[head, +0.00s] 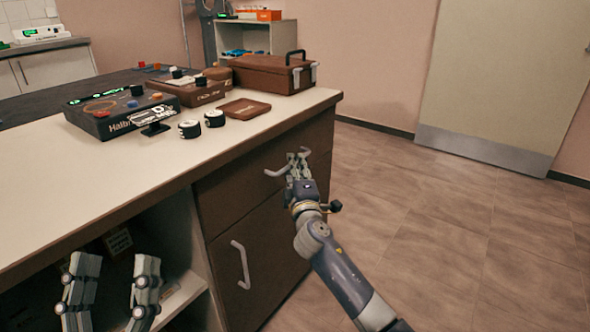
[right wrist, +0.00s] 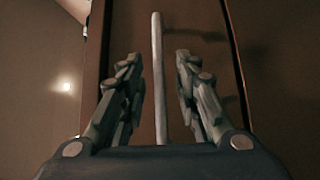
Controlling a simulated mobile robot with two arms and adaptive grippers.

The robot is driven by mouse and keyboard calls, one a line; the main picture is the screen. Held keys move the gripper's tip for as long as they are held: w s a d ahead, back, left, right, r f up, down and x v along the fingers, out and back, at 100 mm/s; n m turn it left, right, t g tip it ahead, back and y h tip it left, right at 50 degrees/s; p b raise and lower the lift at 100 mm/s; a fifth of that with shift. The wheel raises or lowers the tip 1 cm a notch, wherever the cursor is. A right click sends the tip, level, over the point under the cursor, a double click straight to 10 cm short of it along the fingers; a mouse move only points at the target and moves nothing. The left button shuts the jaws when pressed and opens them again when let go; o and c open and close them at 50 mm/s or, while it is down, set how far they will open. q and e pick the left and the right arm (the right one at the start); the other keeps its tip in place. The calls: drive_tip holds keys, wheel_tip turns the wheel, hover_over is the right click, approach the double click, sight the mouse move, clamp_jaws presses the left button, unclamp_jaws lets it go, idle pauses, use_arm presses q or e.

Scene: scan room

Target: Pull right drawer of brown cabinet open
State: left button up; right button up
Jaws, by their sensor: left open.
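The brown cabinet (head: 217,208) stands under the pale counter and has a drawer (head: 236,189) above a door. The drawer front looks flush with the door below, so it appears closed. The drawer's metal handle (head: 277,172) is partly hidden by my right gripper (head: 298,158). In the right wrist view, the handle bar (right wrist: 158,75) runs between the two fingers of my right gripper (right wrist: 160,80), with a gap on each side. That gripper is open around the handle. My left gripper (head: 111,280) is open and empty at the lower left, in front of the open shelf.
The door has its own vertical handle (head: 241,264). On the counter (head: 150,165) stand a control box (head: 115,112), round black-and-white items, and a brown case (head: 270,76). The floor (head: 440,225) to the right is clear up to the wall and door.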

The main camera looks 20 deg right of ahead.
use_arm(q)
drive_tip(key=shift+s+r+t, duration=0.3)
drive_tip(key=shift+s+r, duration=0.15)
drive_tip(key=shift+r, duration=0.05)
use_arm(e)
drive_tip(key=shift+w+r, duration=0.1)
drive_tip(key=shift+w, duration=0.4)
clamp_jaws()
use_arm(q)
drive_tip(key=shift+a, duration=0.1)
use_arm(e)
drive_tip(key=shift+d, duration=0.1)
